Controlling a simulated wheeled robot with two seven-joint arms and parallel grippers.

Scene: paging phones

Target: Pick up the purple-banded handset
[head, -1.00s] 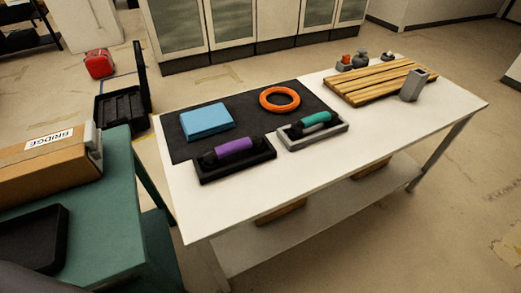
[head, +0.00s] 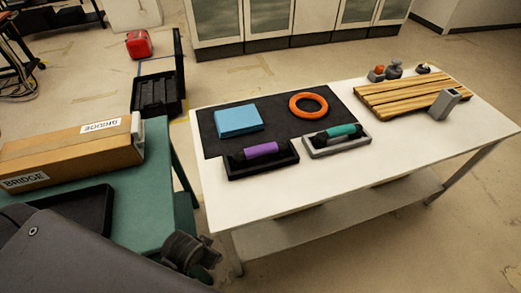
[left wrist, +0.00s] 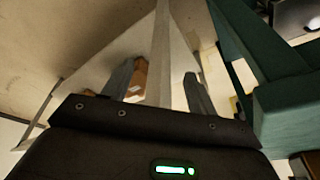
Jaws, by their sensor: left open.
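The purple-banded handset (head: 260,150) lies in a black cradle (head: 262,170) near the front edge of the white table, partly on the dark mat. A teal-banded handset (head: 338,132) lies in a grey cradle (head: 338,150) just to its right. In the left wrist view my left gripper (left wrist: 160,82) is open, its two grey fingers apart with nothing held between them. No handset shows in that view. In the head view my left arm comes in at the lower left, low and well short of the purple-banded handset. My right gripper is not in view.
The dark mat (head: 278,118) also bears a blue block (head: 238,121) and an orange ring (head: 308,105). A slatted wooden board (head: 405,97) and a grey holder (head: 443,104) stand at right. A green table (head: 150,195) with a cardboard box (head: 70,155) stands at left.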

